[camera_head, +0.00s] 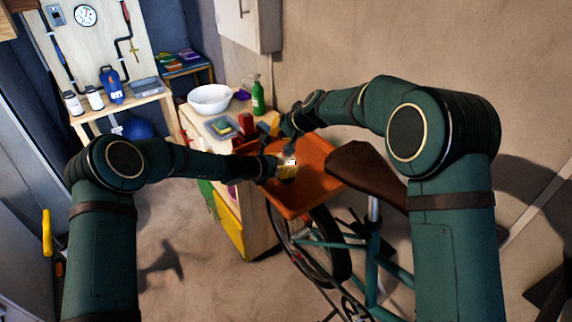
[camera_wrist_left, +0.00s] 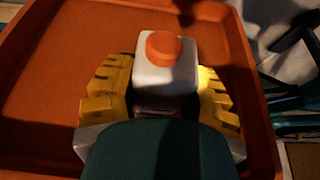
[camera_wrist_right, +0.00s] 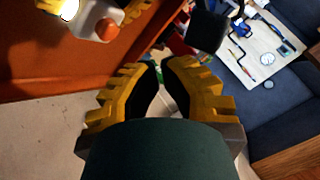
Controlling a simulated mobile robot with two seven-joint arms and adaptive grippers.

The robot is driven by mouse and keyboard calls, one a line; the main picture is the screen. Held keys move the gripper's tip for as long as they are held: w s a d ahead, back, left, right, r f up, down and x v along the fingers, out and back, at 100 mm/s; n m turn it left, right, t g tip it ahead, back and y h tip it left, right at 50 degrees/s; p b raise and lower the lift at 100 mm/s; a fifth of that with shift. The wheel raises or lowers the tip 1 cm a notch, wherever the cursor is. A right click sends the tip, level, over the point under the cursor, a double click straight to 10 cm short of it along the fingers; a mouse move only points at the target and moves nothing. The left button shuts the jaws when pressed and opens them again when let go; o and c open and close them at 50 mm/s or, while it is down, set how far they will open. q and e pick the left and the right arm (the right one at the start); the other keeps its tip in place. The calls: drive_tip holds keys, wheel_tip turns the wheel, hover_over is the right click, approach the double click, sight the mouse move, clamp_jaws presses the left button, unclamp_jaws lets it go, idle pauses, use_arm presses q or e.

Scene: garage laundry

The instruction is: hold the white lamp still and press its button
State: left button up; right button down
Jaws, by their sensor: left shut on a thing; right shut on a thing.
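The white lamp (camera_head: 290,161) is over the orange tray (camera_head: 318,186). In the left wrist view the white lamp (camera_wrist_left: 164,77) has a round orange button (camera_wrist_left: 164,47) on its top. My left gripper (camera_wrist_left: 165,85) is shut on the lamp, with a yellow finger on each side. In the right wrist view the lamp (camera_wrist_right: 90,18) is at the upper left, with a bright glow at one end and its orange button (camera_wrist_right: 107,29) clear. My right gripper (camera_wrist_right: 160,66) is shut beside the lamp, apart from the button; I see nothing between its fingers.
A bicycle with a brown saddle (camera_head: 366,174) stands at the right of the tray. On the bench at the left are a white bowl (camera_head: 210,99), a green bottle (camera_head: 257,96) and a sponge tray (camera_head: 222,127). The floor at the lower left is clear.

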sight(282, 153)
use_arm(q)
drive_tip(key=shift+r, duration=0.1)
use_arm(e)
wheel_tip(282, 153, up, 4)
drive_tip(key=shift+r, duration=0.1)
idle(0.4)
use_arm(q)
drive_tip(key=o, duration=1.3)
drive_tip(key=shift+c, duration=0.2)
